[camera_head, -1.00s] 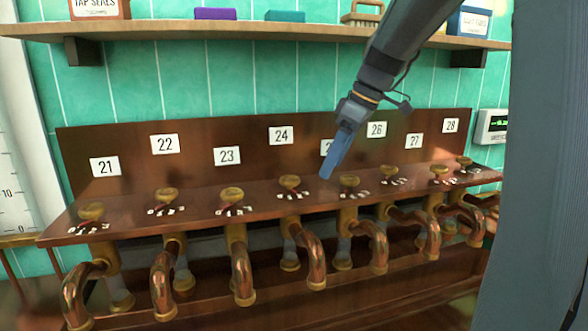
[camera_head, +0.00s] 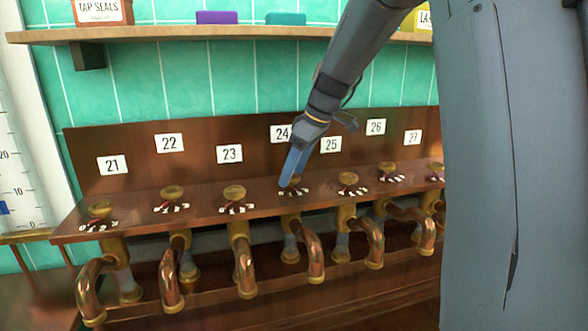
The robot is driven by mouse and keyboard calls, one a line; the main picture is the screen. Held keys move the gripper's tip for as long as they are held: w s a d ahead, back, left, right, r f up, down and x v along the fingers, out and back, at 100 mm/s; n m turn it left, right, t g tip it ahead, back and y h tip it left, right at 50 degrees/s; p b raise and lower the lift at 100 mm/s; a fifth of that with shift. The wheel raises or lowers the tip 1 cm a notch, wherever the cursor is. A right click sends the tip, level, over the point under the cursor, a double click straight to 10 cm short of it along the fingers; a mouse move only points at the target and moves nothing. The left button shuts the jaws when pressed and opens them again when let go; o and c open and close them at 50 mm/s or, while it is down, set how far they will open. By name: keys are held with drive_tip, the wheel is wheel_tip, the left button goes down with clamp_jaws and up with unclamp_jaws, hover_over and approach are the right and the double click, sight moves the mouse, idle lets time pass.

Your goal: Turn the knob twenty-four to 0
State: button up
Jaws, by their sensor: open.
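The brass knob under label 24 (camera_head: 281,133) is mostly hidden behind my gripper (camera_head: 287,183). A small part of the knob (camera_head: 297,181) shows beside the blue fingers, above its white scale marks. My gripper is open and reaches down from the upper right, its fingertips at the knob in this view. I cannot tell whether they touch it. The knob's pointer and setting are not readable.
Knob 23 (camera_head: 234,193) stands to the left and knob 25 (camera_head: 347,180) to the right on the same copper ledge. Curved copper spouts (camera_head: 313,258) hang below. A wooden shelf (camera_head: 160,34) runs above. My own body covers the right side.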

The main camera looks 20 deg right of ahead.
drive_tip(key=c, duration=1.1)
drive_tip(key=shift+o, duration=0.2)
drive_tip(key=shift+m, duration=0.4)
drive_tip(key=m, duration=0.1)
drive_tip(key=m+t+h, duration=0.1)
drive_tip(key=shift+s+a+r+m+p, duration=0.1)
drive_tip(key=shift+s+a+m+p, duration=0.1)
drive_tip(key=shift+m+p, duration=0.2)
drive_tip(key=m+h+p, duration=0.1)
drive_tip(key=m+p, duration=0.1)
drive_tip(key=m, duration=0.1)
drive_tip(key=shift+a+t, duration=0.15)
drive_tip(key=shift+t, duration=0.15)
drive_tip(key=shift+a+m+h+p, duration=0.1)
drive_tip(key=shift+m+h+p, duration=0.35)
drive_tip(key=shift+m, duration=0.9)
drive_tip(key=shift+a+m+h+p, duration=0.15)
drive_tip(key=shift+m+h, duration=0.5)
drive_tip(key=shift+m, duration=0.7)
drive_tip(key=o, duration=1.1)
drive_tip(key=shift+c, duration=0.2)
